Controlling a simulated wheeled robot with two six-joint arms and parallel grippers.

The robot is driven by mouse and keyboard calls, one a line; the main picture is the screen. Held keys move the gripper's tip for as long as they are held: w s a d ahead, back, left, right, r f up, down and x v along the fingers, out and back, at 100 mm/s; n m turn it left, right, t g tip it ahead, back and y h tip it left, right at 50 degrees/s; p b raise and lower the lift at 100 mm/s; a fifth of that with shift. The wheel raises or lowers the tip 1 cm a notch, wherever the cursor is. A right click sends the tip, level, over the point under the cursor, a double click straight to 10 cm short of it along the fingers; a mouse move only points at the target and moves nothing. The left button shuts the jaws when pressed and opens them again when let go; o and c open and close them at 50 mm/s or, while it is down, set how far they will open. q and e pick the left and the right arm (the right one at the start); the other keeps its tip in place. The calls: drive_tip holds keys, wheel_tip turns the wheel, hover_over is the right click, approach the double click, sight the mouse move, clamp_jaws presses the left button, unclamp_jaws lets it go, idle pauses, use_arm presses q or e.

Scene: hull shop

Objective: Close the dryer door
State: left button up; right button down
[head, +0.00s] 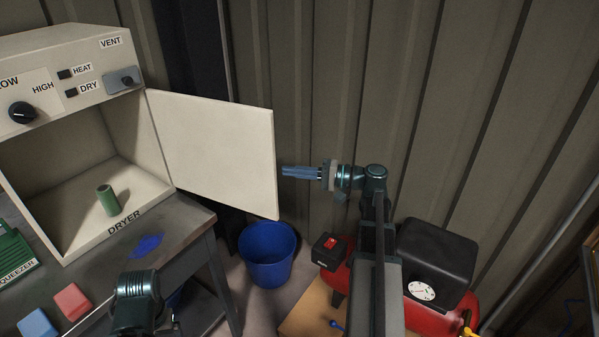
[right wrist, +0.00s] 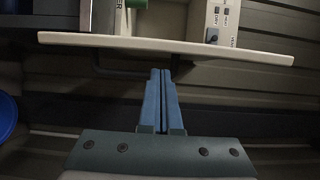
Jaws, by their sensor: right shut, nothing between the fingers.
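The dryer (head: 97,220) is a cream box on the bench at the left, its front open. Its flat cream door (head: 215,150) stands wide open, swung out to the right. A green cylinder (head: 108,200) stands inside the dryer. My right gripper (head: 284,171) is shut and empty, its blue fingers pointing left beside the door's free edge. In the right wrist view the shut fingers (right wrist: 161,72) point at the door (right wrist: 170,45), close to it; I cannot tell if they touch. My left arm shows at the bottom left, but its gripper fingers are not visible.
A blue bucket (head: 267,262) stands on the floor below the door. A red compressor (head: 440,304) with a black top is at the lower right. A red block (head: 72,301), a blue block (head: 37,324) and a green squeezer (head: 14,252) are at the lower left. A corrugated wall stands behind.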

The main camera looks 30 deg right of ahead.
drive_tip(key=shift+x, duration=2.7)
